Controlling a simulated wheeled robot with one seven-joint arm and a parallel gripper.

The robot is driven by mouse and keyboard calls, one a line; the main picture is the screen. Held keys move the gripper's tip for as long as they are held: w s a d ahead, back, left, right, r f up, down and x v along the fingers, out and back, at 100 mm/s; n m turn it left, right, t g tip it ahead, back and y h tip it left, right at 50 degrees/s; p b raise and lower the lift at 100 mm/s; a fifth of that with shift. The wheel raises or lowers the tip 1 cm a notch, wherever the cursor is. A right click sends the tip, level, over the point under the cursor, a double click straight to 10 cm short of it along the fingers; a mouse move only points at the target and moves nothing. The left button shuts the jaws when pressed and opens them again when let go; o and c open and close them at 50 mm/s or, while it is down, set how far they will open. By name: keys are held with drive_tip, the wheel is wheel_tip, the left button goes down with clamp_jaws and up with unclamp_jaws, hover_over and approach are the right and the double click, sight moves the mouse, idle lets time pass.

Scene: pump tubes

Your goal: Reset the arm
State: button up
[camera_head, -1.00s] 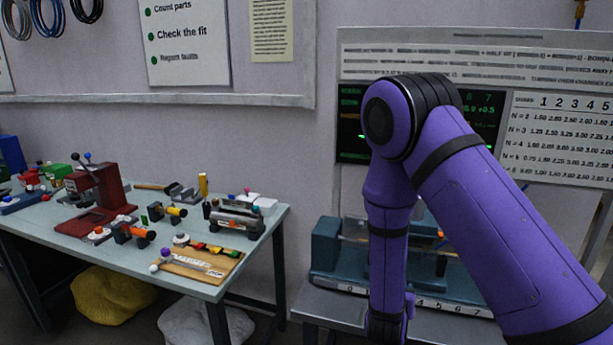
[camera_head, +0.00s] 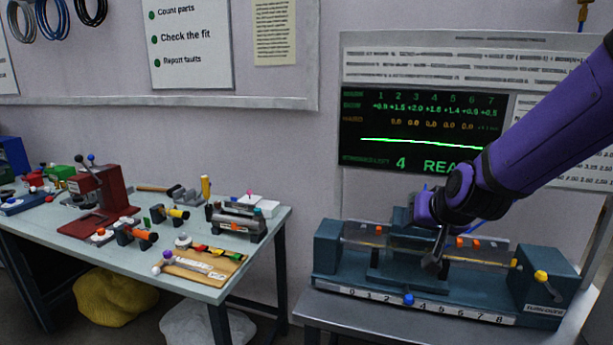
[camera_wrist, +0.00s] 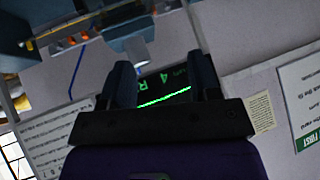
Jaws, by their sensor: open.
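My purple arm reaches in from the right in the head view, and my gripper (camera_head: 436,260) is in front of the middle of the teal pump-tube bench (camera_head: 330,252). In the wrist view my gripper (camera_wrist: 163,75) shows two dark fingers spread apart, with nothing between them but the background. The bench has clear tubes with orange parts, a numbered scale along its front and a blue knob (camera_head: 408,299). My wrist and gripper hide part of the bench's middle. I cannot tell whether the gripper touches the bench.
A dark screen (camera_head: 362,142) with green readings hangs behind the bench, its right side partly covered by my arm. A table (camera_head: 140,278) at left holds a red press (camera_head: 100,195), a wooden board (camera_head: 225,264) and small parts. A yellow sack (camera_head: 112,297) lies below it.

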drive_tip(key=s+d+r+n+g, duration=0.1)
drive_tip(key=s+r, duration=0.4)
drive_tip(key=s, duration=0.7)
drive_tip(key=s+d+r+n+g+h, duration=0.1)
drive_tip(key=s+d+r, duration=0.4)
drive_tip(key=s, duration=0.7)
drive_tip(key=shift+s+d+r+g, duration=0.4)
drive_tip(key=shift+d+g, duration=0.15)
drive_tip(key=shift+g, duration=0.35)
